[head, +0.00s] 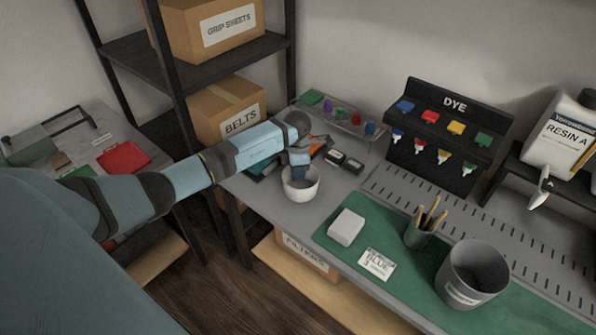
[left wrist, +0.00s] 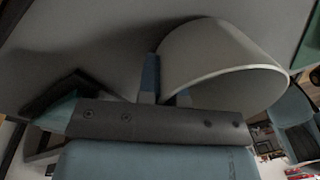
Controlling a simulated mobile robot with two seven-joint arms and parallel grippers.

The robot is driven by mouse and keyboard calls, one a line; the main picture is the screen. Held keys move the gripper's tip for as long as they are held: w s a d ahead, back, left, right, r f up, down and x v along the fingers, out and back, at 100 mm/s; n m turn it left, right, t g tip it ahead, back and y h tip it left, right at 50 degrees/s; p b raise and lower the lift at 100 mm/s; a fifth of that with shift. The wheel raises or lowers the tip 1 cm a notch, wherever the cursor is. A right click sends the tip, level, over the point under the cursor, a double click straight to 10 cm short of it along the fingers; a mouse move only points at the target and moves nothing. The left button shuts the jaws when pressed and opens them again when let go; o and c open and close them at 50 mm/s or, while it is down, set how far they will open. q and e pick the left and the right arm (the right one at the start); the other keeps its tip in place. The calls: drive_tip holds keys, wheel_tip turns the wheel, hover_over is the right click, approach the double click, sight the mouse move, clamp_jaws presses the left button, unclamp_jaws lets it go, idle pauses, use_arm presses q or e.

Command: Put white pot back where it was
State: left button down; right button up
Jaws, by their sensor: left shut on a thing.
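The white pot (head: 300,186) is at the left end of the workbench, near its front edge. My left gripper (head: 299,172) reaches down over the pot and is shut on its wall. In the left wrist view the pot (left wrist: 225,65) appears large, with its rim between the fingers of the left gripper (left wrist: 165,92). I cannot tell whether the pot's base touches the bench. My right gripper is in neither view.
A green mat (head: 400,285) holds a white block (head: 346,227), a cup of sticks (head: 420,232) and a grey bin (head: 472,274). Small dark boxes (head: 345,161) lie right of the pot. A tray (head: 340,118) and a dye rack (head: 445,135) stand behind.

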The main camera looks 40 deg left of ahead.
use_arm(q)
drive_tip(key=c, duration=1.3)
unclamp_jaws()
drive_tip(key=shift+f, duration=0.1)
